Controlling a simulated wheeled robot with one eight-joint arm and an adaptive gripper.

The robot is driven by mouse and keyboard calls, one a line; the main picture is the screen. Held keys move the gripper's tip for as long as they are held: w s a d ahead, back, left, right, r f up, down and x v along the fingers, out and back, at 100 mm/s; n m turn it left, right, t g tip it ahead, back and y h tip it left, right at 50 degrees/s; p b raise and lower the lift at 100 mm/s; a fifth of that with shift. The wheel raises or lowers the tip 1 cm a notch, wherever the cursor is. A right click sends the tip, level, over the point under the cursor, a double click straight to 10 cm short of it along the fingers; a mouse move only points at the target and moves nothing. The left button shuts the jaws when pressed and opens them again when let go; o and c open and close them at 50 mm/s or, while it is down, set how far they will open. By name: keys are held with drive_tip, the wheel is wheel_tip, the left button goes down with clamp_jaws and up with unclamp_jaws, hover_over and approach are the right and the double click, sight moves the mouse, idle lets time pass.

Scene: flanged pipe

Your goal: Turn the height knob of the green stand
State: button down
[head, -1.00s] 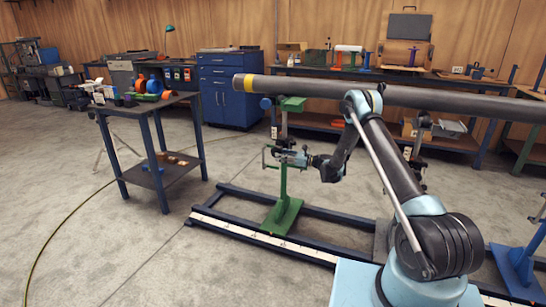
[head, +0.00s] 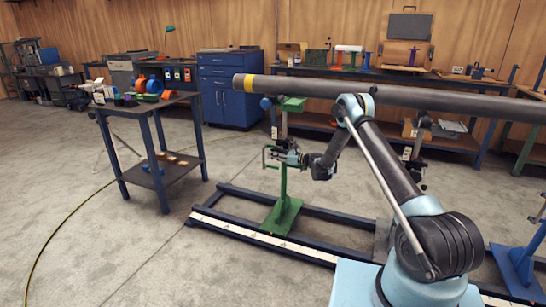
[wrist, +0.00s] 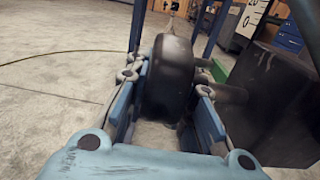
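The green stand (head: 283,190) stands upright on the dark rail frame, under the left end of the grey pipe (head: 390,94). My gripper (head: 286,154) is at the stand's upright, about midway up, coming from the right. In the wrist view a dark, round, thick knob (wrist: 169,72) lies between the two spread fingers of my gripper (wrist: 168,103). The fingers flank the knob on both sides, close to it; I cannot tell whether either pad touches. In the head view the knob is not clearly distinguishable behind the gripper.
The rail frame (head: 260,236) with a white scale strip runs along the floor. A blue stand (head: 518,264) is at the right. A small table (head: 150,106) with coloured parts is on the left. A dark block (wrist: 275,105) sits close on the wrist view's right.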

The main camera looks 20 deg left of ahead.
drive_tip(key=shift+d+f+h, duration=0.1)
drive_tip(key=shift+d+h, duration=0.05)
drive_tip(key=shift+h, duration=0.75)
drive_tip(key=shift+d+f+h, duration=0.1)
drive_tip(key=shift+h, duration=0.8)
drive_tip(key=shift+w+d+h, duration=0.1)
drive_tip(key=shift+h, duration=0.4)
drive_tip(key=c, duration=1.4)
unclamp_jaws()
drive_tip(key=shift+f, duration=0.1)
drive_tip(key=shift+o, duration=0.2)
drive_tip(key=w+v, duration=0.1)
drive_tip(key=v, duration=1.1)
drive_tip(key=shift+s, duration=0.45)
